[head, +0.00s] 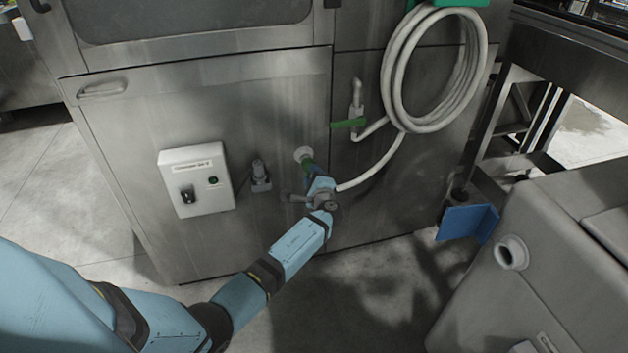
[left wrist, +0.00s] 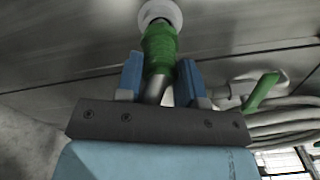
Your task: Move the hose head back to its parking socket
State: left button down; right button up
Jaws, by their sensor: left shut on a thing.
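The hose head (left wrist: 160,48) is a green grip with a metal stem. In the left wrist view it sits between the blue fingers of my left gripper (left wrist: 160,82), which is shut on it. Its far end meets a round white fitting (left wrist: 160,10) on the steel wall; I cannot tell how deep it sits. In the head view the hose head (head: 308,166) is at the same white fitting (head: 302,153), partly hidden by my left gripper (head: 316,183). No label shows which fitting is the parking socket. My right gripper is not in view.
A white hose (head: 388,84) hangs coiled and runs down to the hose head. A green-handled valve (head: 347,123), a grey fitting (head: 260,172) and a white control box (head: 197,180) are on the steel front. A grey bin with a round port (head: 511,253) stands right.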

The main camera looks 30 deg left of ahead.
pick_arm(q)
jog(key=shift+w+a, duration=0.2)
jog(key=shift+w+a, duration=0.2)
jog(key=shift+a, duration=0.05)
dwell(0.6)
dwell(0.5)
jog(key=c, duration=0.7)
grip_release()
jog(key=shift+o, duration=0.2)
